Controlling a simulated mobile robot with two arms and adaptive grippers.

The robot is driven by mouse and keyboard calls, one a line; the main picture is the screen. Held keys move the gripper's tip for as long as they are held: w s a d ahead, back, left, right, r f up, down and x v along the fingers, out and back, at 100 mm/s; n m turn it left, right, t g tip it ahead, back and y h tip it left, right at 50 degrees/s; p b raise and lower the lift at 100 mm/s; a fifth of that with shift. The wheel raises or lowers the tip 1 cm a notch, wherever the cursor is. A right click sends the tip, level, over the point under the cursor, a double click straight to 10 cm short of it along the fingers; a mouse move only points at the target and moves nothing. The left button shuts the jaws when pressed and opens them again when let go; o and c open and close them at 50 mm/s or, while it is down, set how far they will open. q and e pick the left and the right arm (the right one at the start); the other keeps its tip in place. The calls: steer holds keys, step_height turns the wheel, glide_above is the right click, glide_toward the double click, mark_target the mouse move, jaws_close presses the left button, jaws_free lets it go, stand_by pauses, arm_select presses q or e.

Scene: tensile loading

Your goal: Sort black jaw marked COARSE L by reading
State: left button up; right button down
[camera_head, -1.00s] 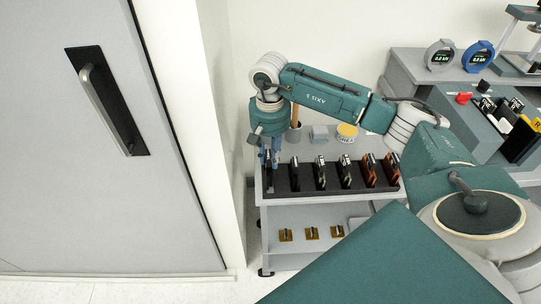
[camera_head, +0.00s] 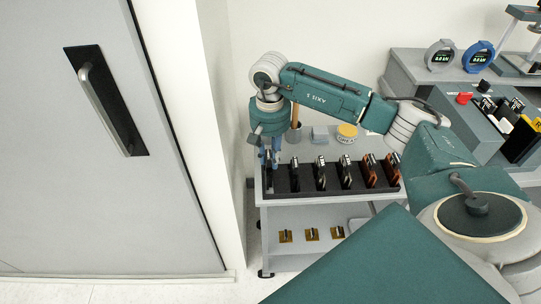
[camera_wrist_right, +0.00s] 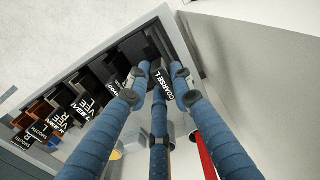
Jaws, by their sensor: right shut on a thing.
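My right gripper (camera_head: 270,157) points down at the left end of the black rack (camera_head: 307,192) on the trolley's top shelf. In the right wrist view its blue fingers (camera_wrist_right: 160,78) are closed around a black jaw (camera_wrist_right: 164,84) with the white label COARSE L. In the head view this jaw is mostly hidden by the fingers, at the rack's leftmost place. I cannot tell whether it is clear of its slot. Several other jaws stand in the row, black ones (camera_head: 320,174) and brown-sided ones (camera_head: 370,171). My left gripper is not in view.
A yellow-lidded tub (camera_head: 347,132) and a grey block (camera_head: 319,133) stand behind the rack. Small brass-coloured pieces (camera_head: 311,233) lie on the lower shelf. A grey bench (camera_head: 410,72) with two round gauges is at right. A door (camera_head: 100,190) and wall edge stand close at left.

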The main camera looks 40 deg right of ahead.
steer(key=shift+w+f+b, duration=0.1)
steer(key=shift+f+b, duration=1.7)
steer(key=c, duration=1.4)
jaws_free()
steer(key=shift+c, duration=0.2)
steer(key=shift+s+f, duration=0.15)
steer(key=shift+s, duration=0.05)
step_height(320, 180, up, 12)
steer(key=shift+w+a+r, duration=0.1)
steer(key=shift+r, duration=0.05)
